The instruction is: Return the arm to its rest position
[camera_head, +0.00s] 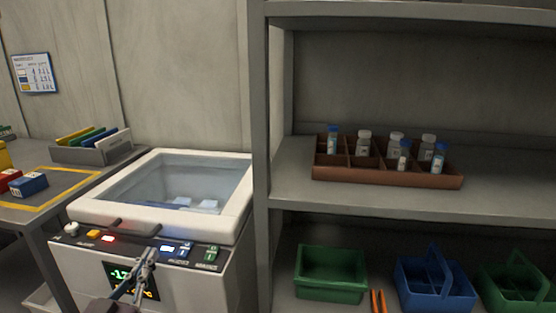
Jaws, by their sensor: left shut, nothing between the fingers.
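My left gripper (147,258) shows at the bottom left, in front of the control panel of a white machine (84,211). Its fingers are shut with nothing between them. It partly covers the machine's small display (121,274), which shows green and orange characters. I cannot tell whether the fingertips touch the panel. The machine's clear lid (175,185) is down, and a few pale items lie under it. The panel has a red-lit button (108,239), an orange button, and blue and green ones. My right gripper is not in view.
A grey shelf (380,203) on the right bears a brown divided tray (385,179) with several bottles. Below are a green bin (331,274), a blue caddy (436,284) and a green caddy (519,285). A table at left holds a file rack (95,149) and a blue block (29,185).

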